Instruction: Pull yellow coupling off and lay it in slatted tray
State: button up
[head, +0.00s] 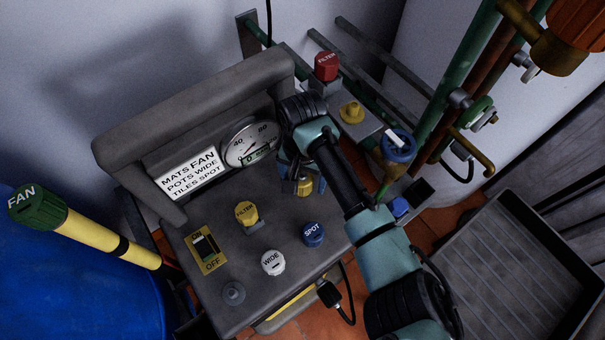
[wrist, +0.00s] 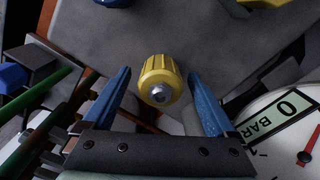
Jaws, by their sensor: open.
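A ribbed yellow coupling (wrist: 158,75) with a metal nut in its end sits between the two blue fingers of my gripper (wrist: 160,74) in the wrist view. A gap shows on both sides, so the fingers are open around it without gripping. In the head view the yellow coupling (head: 304,187) is partly hidden under my gripper (head: 303,184), near the gauge on the grey panel. The grey slatted tray (head: 490,275), with ridges along its floor, lies at the lower right and looks empty.
A yellow FILTER cap (head: 246,212), white WIDE cap (head: 273,262) and blue SPOT cap (head: 313,234) stand on the panel. Another yellow part (head: 352,112) and a red FILTER cap (head: 326,66) are behind. Upright pipes (head: 470,75) stand at the right.

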jog(key=shift+c, duration=0.3)
jog(key=shift+r, duration=0.1)
grip_shut()
dwell(0.4)
